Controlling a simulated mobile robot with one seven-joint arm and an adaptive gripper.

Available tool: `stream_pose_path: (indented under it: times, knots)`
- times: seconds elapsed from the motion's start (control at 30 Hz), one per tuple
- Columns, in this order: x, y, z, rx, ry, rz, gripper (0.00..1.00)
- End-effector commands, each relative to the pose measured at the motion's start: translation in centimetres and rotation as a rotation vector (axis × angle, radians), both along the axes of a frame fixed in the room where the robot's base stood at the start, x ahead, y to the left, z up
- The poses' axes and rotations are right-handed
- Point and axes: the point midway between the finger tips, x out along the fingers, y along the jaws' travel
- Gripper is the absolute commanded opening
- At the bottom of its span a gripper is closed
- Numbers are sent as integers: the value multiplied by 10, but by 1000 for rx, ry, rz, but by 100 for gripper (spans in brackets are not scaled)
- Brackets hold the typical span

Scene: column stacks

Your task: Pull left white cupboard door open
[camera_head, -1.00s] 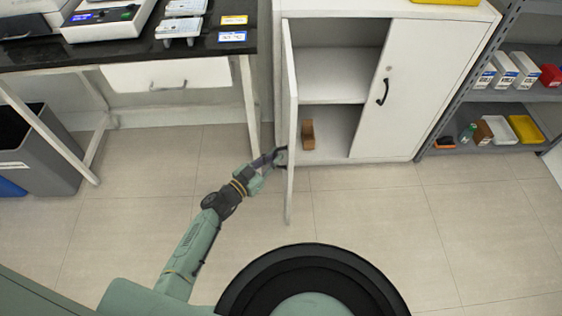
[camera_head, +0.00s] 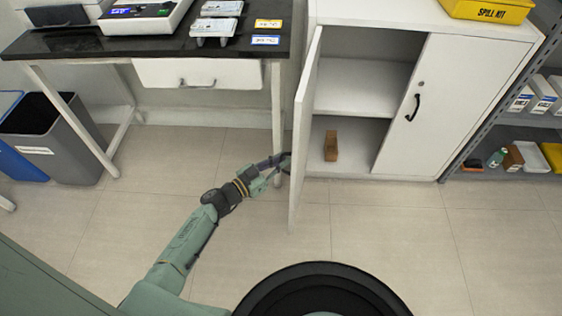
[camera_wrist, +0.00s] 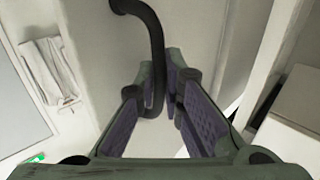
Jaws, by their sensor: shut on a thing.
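The white cupboard (camera_head: 455,100) stands at the top right of the head view. Its left door (camera_head: 302,130) stands wide open and is seen nearly edge-on. My gripper (camera_head: 282,162) is at the outer face of this door. In the wrist view my gripper (camera_wrist: 170,100) is shut on the dark curved door handle (camera_wrist: 155,45), whose lower end lies between the fingers. The door's white face (camera_wrist: 200,30) fills the middle of that view. The right door (camera_head: 425,110) is shut, with its own black handle.
A brown block (camera_head: 331,146) sits inside the cupboard. A black-topped bench (camera_head: 150,40) with a drawer (camera_head: 190,72) stands to the left, with a grey bin (camera_head: 50,135) under it. A shelf rack (camera_head: 500,130) stands at the right. The floor in front is clear.

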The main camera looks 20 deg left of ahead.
Motion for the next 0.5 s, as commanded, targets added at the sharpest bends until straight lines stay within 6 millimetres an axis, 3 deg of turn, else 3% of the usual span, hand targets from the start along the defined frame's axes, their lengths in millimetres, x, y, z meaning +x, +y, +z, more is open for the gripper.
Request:
stream_pose_path:
  times: [0.33,0.5]
  knots:
    - [2,0,3,-3,-4,2,29]
    - [1,0,2,-2,-4,1,29]
